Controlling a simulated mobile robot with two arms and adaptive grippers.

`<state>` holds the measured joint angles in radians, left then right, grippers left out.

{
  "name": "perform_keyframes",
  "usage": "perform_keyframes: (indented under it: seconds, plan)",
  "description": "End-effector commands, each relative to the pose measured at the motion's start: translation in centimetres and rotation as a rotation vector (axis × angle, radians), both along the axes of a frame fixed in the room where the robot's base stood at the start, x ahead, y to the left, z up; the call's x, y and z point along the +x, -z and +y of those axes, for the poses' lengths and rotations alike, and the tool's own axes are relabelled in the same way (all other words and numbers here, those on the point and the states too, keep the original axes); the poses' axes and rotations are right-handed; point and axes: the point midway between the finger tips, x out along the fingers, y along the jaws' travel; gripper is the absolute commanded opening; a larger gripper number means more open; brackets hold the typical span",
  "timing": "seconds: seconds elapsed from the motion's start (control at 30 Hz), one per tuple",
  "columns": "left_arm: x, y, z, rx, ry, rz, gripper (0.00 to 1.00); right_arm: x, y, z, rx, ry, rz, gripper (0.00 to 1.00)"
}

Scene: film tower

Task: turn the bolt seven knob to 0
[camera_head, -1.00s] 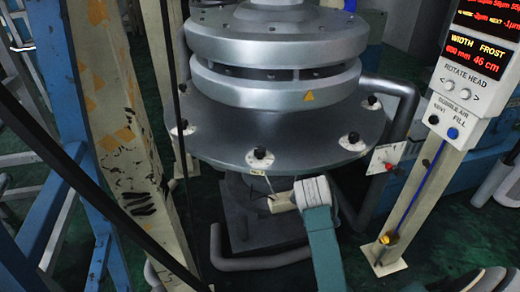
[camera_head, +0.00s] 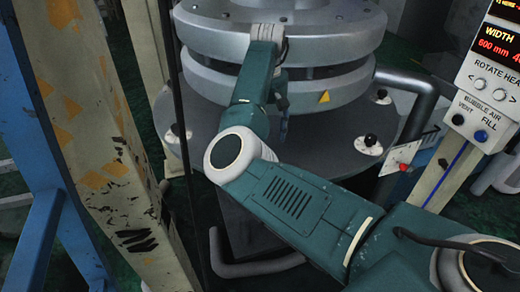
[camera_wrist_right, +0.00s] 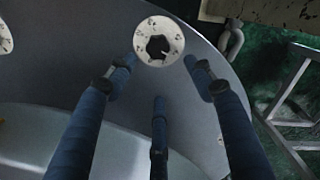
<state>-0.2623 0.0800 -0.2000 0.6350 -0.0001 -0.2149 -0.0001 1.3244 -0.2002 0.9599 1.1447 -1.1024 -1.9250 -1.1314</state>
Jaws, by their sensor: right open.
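In the right wrist view, a black knob (camera_wrist_right: 160,47) sits on a round white dial plate (camera_wrist_right: 148,30) with small marks around it. I cannot read which bolt it belongs to, or its setting for certain. My right gripper (camera_wrist_right: 160,78) is open. Its blue fingers spread below and to both sides of the dial, apart from the knob and empty. In the head view the right gripper (camera_head: 281,103) is partly hidden by my arm, over the grey flange (camera_head: 330,150). Other black knobs on white plates show there, one at the right (camera_head: 370,141). My left gripper is not in view.
A control panel (camera_head: 490,90) on a cream post stands at the right. A scuffed cream beam (camera_head: 90,130) stands at the left. Another white dial (camera_wrist_right: 4,40) shows at the wrist view's left edge.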

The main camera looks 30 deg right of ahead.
Motion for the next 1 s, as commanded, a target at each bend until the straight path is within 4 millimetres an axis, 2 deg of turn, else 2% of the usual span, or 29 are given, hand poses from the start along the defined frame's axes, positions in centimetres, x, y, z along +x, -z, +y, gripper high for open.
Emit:
perform_keyframes:
  seconds: [0.1,0.3,0.4,0.47,0.53,0.73,0.87,1.0]
  plan:
    - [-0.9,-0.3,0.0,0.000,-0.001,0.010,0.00,-0.1,1.1,0.0,0.002,-0.001,0.003,0.53]
    - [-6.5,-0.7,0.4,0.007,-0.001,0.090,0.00,-0.1,4.7,-0.1,0.002,0.001,0.003,0.53]
    - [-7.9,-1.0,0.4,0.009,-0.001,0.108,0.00,-0.1,6.6,-0.2,0.002,0.001,0.003,0.53]
    - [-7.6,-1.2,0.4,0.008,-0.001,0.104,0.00,-0.1,7.7,-0.2,0.002,0.001,0.002,0.53]
    - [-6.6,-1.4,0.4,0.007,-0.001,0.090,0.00,-0.1,8.7,-0.3,0.001,0.001,0.001,0.53]
    - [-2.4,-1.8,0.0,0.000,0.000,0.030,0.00,-0.1,10.3,-0.3,0.000,0.002,-0.001,0.53]
    - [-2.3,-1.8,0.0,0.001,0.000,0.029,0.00,0.0,10.6,-0.4,-0.001,0.002,-0.001,0.53]
    - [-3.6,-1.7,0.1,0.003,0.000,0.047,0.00,0.0,10.6,-0.4,-0.001,0.003,-0.001,0.53]
